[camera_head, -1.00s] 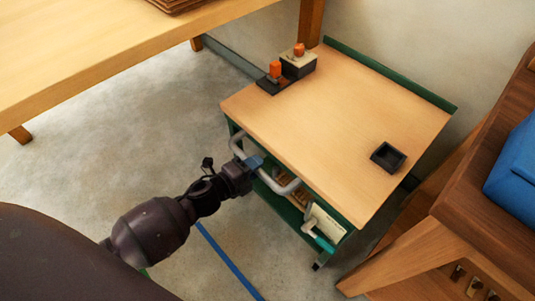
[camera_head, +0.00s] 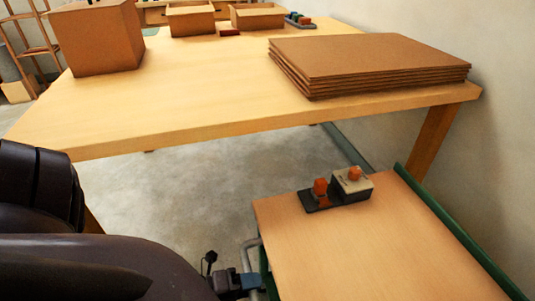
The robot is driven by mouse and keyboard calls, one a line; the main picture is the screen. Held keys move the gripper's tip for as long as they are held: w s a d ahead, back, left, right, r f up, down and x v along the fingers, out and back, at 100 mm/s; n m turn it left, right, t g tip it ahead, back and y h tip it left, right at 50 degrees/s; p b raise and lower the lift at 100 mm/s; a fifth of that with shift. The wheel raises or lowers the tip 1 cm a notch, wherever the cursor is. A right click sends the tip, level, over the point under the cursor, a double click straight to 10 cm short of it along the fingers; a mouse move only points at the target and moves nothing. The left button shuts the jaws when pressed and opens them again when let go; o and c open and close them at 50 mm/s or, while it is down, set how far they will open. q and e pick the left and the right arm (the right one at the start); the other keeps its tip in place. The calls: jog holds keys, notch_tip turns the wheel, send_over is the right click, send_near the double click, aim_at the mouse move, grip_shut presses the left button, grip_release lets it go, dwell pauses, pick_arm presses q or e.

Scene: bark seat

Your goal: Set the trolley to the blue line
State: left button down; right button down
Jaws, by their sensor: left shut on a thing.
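The trolley (camera_head: 330,250), with a light wood top and green edges, stands at the lower right, partly cut off by the frame. Its grey handle (camera_head: 250,246) shows only in part at the trolley's left side. My left gripper (camera_head: 248,281) is at the bottom of the view, shut on this handle. The blue line is not in view. My right gripper is not in view.
A small device with orange knobs (camera_head: 337,188) sits on the trolley top. A large wooden table (camera_head: 180,120) stands beyond it, bearing stacked cardboard sheets (camera_head: 370,60) and boxes (camera_head: 97,38). Bare floor (camera_head: 215,195) lies between them.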

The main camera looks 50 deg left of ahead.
pick_arm(q)
jog(key=shift+s+a, duration=0.15)
jog(key=shift+s, duration=0.25)
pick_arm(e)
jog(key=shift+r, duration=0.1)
pick_arm(q)
jog(key=c, duration=1)
grip_release()
jog(key=shift+o, duration=0.2)
jog(key=p+v, duration=0.1)
jog(key=v, duration=0.9)
jog(key=shift+s+p, duration=0.4)
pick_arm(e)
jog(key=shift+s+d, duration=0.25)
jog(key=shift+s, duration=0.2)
pick_arm(q)
jog(key=shift+a+r, duration=0.1)
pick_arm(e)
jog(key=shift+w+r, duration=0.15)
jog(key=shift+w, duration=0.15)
